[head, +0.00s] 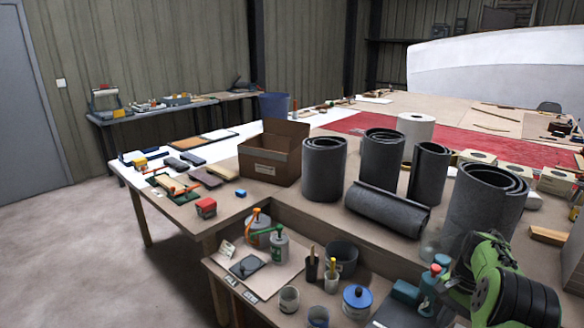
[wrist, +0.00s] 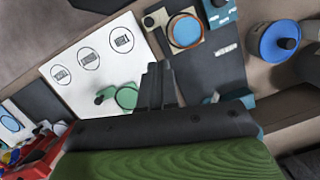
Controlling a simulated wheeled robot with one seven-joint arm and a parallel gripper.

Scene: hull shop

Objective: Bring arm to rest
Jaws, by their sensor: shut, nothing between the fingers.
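My gripper (wrist: 158,82) shows in the wrist view with its dark fingers together and nothing between them. It points over a lower bench surface, above the edge between a white card (wrist: 92,70) with round printed symbols and a dark grey mat (wrist: 218,72). A green round item (wrist: 126,96) lies just left of the fingertips; I cannot tell if they touch it. In the head view my green and black arm (head: 500,285) is at the lower right, and the fingertips cannot be made out there.
Dark grey rolls (head: 324,168) stand on the main bench beside a cardboard box (head: 273,152). The lower shelf holds a blue-lidded pot (head: 357,299), tins (head: 289,299) and spray bottles (head: 279,249). A red item (wrist: 40,150) is at the wrist view's lower left. The floor at left (head: 70,250) is clear.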

